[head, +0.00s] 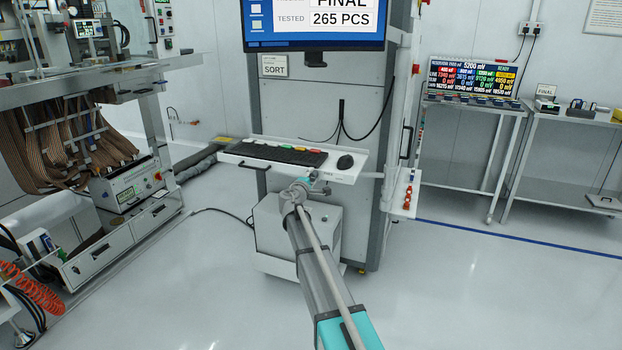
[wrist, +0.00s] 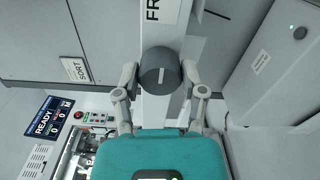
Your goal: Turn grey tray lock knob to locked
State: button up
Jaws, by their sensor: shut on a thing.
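The grey tray lock knob (wrist: 158,69) is a dark round knob in the middle of the wrist view, with a short pale line on its face. A white label with the letters "FR" (wrist: 155,10) shows above it, cut off by the picture edge. My gripper (wrist: 161,78) has one finger on each side of the knob and is shut on it. In the head view my gripper (head: 308,186) is at the front edge of the white keyboard tray (head: 345,172); the knob is too small to make out clearly there.
A black keyboard (head: 282,153) and a mouse (head: 345,162) lie on the tray. A monitor (head: 312,25) hangs above. A light grey box (head: 275,228) stands under the tray. A test bench (head: 110,195) is at left; tables (head: 470,120) are at right. Floor between is clear.

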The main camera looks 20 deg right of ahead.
jog(key=o, duration=1.2)
jog(key=shift+c, duration=0.2)
jog(key=v, duration=1.2)
